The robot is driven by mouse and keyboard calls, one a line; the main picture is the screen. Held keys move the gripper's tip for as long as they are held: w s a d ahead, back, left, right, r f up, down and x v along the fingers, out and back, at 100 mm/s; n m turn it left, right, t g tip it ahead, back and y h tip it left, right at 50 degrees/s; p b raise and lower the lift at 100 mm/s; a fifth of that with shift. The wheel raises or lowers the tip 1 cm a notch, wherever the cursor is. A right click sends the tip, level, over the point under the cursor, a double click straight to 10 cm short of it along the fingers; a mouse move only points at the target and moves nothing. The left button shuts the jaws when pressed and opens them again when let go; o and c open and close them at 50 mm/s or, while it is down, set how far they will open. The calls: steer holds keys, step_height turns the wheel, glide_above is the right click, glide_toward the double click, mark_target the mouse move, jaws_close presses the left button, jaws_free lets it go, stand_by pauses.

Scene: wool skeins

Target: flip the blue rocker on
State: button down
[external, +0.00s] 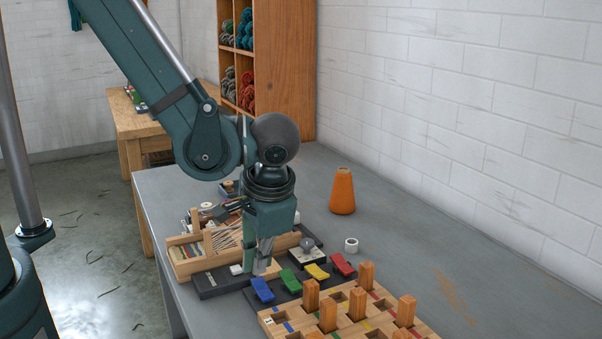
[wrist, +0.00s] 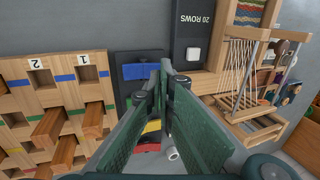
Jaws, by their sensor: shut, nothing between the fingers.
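The blue rocker (external: 263,290) is the leftmost of a row of coloured rockers on a dark base in the external view. In the wrist view the blue rocker (wrist: 140,71) lies just left of my fingertips. I cannot tell which way it is tilted. My gripper (external: 260,268) points down, shut and empty, close behind the blue rocker in the external view. In the wrist view my gripper (wrist: 166,66) has its fingertips together, at the rocker's right edge. I cannot tell whether they touch it.
Green (external: 290,280), yellow (external: 317,271) and red (external: 343,264) rockers continue the row. A wooden peg board (external: 285,323) with upright pegs stands in front. An orange cone (external: 342,192) stands farther back.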

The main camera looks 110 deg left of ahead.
mark_target(259, 283)
steer(key=shift+x, duration=1.3)
steer(key=shift+f+b, duration=0.15)
steer(key=shift+b, duration=0.15)
steer(key=shift+s+a+f+t+h, duration=0.2)
steer(key=shift+f+t+h, duration=0.15)
steer(key=shift+t+h, duration=0.15)
steer(key=shift+w+d, duration=0.1)
steer(key=shift+w, duration=0.05)
steer(key=shift+w+d+r, duration=0.25)
steer(key=shift+w+d, duration=0.05)
steer(key=shift+d, duration=0.05)
steer(key=shift+w+d, duration=0.1)
steer(key=shift+r, duration=0.15)
